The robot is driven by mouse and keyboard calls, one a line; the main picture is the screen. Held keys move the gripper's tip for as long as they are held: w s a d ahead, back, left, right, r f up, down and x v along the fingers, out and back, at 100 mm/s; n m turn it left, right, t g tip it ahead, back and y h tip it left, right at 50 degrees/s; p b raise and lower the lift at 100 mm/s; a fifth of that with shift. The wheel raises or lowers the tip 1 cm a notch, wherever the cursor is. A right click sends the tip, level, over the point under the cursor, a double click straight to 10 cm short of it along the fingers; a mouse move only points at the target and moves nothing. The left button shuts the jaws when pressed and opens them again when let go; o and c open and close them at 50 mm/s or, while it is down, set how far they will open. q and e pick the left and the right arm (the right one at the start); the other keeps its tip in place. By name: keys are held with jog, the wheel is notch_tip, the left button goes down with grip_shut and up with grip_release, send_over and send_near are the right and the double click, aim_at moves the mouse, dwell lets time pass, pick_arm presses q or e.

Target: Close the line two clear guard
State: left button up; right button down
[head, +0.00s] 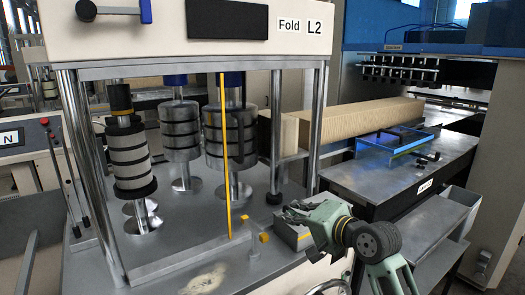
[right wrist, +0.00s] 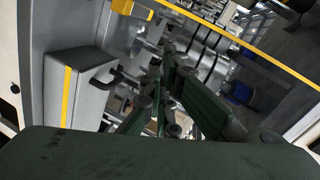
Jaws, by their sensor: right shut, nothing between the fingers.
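The folding machine marked "Fold L2" (head: 160,38) fills the left and middle of the head view. A thin upright yellow strip (head: 225,150) stands in front of its rollers and looks like the edge of the clear guard, seen nearly edge-on. The clear panel itself is hard to make out. A long yellow edge (right wrist: 245,50) crosses the right wrist view at the upper right. My right gripper (head: 293,212) is shut and empty, to the right of the strip and apart from it. Its closed fingers (right wrist: 162,95) show in the wrist view. My left gripper is out of view.
A low grey block (head: 296,238) with small yellow parts sits on the machine bed by my right gripper. Metal posts (head: 318,125) frame the opening. A clear blue tray (head: 375,160) stands on the side table at right. A brown stack (head: 350,115) lies behind.

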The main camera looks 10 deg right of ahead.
jog(key=w+d+r+m+t+y, duration=0.1)
jog(key=w+r+m, duration=0.1)
jog(key=r, duration=0.5)
jog(key=w+d+r+m+t, duration=0.1)
jog(key=w+d+r+t, duration=0.1)
jog(key=r, duration=0.5)
jog(key=w+a+p, duration=0.5)
jog(key=w+a, duration=0.2)
jog(key=a, duration=0.1)
jog(key=shift+w+a+f+p, duration=0.15)
jog(key=shift+w+a+p, duration=0.15)
jog(key=shift+w, duration=0.1)
jog(key=shift+d, duration=0.15)
